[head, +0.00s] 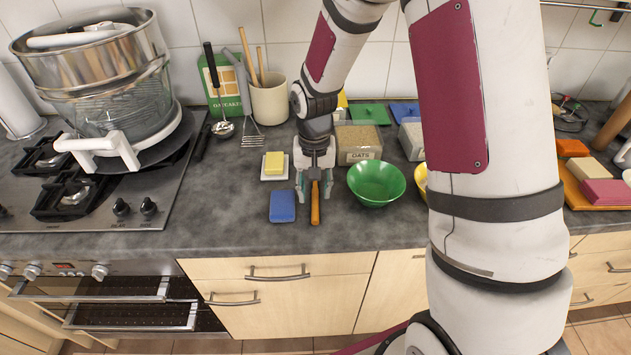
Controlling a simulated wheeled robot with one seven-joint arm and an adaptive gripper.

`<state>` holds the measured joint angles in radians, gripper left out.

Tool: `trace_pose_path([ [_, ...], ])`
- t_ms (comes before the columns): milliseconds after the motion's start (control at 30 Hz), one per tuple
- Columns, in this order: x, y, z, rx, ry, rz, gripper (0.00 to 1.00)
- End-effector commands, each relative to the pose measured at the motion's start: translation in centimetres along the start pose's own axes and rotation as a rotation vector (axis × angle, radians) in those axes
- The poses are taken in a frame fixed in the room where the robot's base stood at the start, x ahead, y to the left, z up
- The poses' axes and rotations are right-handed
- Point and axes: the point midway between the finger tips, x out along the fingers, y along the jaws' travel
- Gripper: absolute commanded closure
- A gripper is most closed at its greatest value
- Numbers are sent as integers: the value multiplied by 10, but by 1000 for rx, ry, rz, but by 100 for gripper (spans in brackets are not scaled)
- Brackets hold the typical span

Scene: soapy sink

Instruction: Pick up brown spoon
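A brown, narrow handle-like piece (315,208), which looks like the brown spoon, lies on the grey worktop near its front edge. Its far part is hidden under my gripper, so I cannot see a bowl. My gripper (314,187) points down over it. The fingers are spread, one to the left and one to the right of the brown piece, with a gap on each side. I cannot tell how high the fingertips are above the worktop.
A blue block (283,206) lies close left of my gripper, with yellow butter (275,162) on a white dish behind it. A green bowl (377,183) stands close right. An oats container (360,143) is behind. The hob (107,200) is at left.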

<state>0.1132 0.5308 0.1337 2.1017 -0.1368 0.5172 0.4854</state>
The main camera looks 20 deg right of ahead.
Motion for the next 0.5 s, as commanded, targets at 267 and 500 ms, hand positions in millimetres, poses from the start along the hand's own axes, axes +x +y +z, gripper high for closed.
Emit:
trace_pose_path([
  [267, 28, 1, 0, 0, -1, 0, 62],
  [500, 29, 1, -1, 0, 1, 0, 62],
])
